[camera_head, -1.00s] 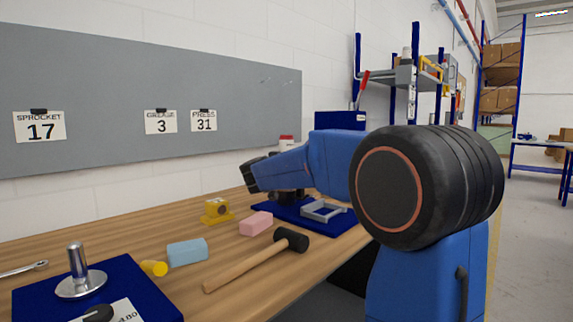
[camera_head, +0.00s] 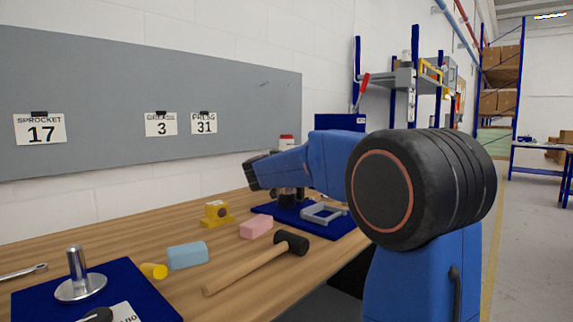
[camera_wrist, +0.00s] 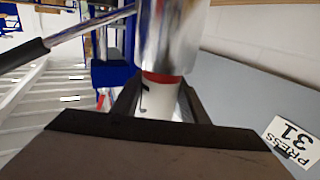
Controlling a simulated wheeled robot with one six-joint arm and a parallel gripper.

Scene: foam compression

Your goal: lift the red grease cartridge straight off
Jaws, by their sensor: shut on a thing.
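In the wrist view my gripper (camera_wrist: 157,97) has its two dark fingers on either side of a pale cylinder with a red band (camera_wrist: 162,78), which I take to be the grease cartridge. The gripper is shut on it. A shiny metal cylinder (camera_wrist: 168,38) adjoins the red band in the picture; I cannot tell whether they touch. In the head view a small white thing with a red top (camera_head: 286,139) shows just behind my blue arm; its lower part is hidden. The gripper's fingers are mostly hidden there by my arm.
A metal rod with a black grip (camera_wrist: 22,55) reaches toward the metal cylinder. On the bench lie a grey bracket (camera_head: 322,213) on a blue mat (camera_head: 340,228), a mallet (camera_head: 250,268), a pink block (camera_head: 256,228), a blue block (camera_head: 187,255) and a yellow fixture (camera_head: 216,214).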

